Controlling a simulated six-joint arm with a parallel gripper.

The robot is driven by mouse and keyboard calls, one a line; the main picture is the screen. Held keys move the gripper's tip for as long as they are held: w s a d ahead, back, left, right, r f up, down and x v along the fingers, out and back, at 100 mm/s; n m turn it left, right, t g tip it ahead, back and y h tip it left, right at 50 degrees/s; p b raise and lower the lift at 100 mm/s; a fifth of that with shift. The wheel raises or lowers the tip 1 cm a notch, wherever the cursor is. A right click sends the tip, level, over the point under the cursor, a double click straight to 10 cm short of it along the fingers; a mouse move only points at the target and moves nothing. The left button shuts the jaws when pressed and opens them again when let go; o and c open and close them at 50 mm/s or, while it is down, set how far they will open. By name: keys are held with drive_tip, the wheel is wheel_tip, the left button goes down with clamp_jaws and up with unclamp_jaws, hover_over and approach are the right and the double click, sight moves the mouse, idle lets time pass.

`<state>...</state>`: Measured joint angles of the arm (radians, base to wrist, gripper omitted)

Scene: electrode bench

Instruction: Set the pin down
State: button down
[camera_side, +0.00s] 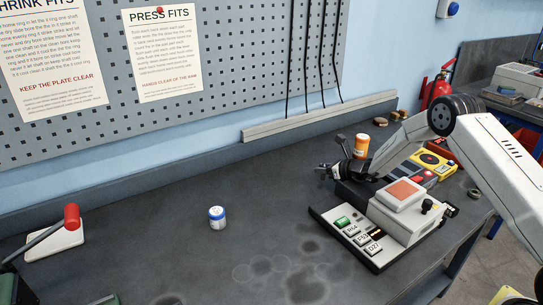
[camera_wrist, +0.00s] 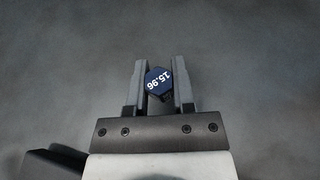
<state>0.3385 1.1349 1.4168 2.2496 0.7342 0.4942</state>
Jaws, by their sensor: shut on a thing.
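My gripper (camera_side: 326,170) is at the end of the white arm, above the dark bench top and behind the boxed unit in the side view. In the wrist view my gripper (camera_wrist: 157,90) has its two dark fingers shut on a pin (camera_wrist: 158,81). The pin shows a dark blue hexagonal end marked 15.96 in white. The rest of the pin is mostly hidden below that end. In the side view the pin is too small to make out clearly. The bench (camera_side: 255,225) under it looks bare in the wrist view.
The middle bench is clear, with ring stains.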

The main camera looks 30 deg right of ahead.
drive_tip(key=shift+f, duration=0.3)
drive_tip(key=shift+c, duration=1.9)
unclamp_jaws()
drive_tip(key=shift+s+d, duration=0.1)
drive_tip(key=shift+s, duration=0.05)
drive_tip(key=shift+v, duration=1.2)
wheel_tip(320, 180, up, 7)
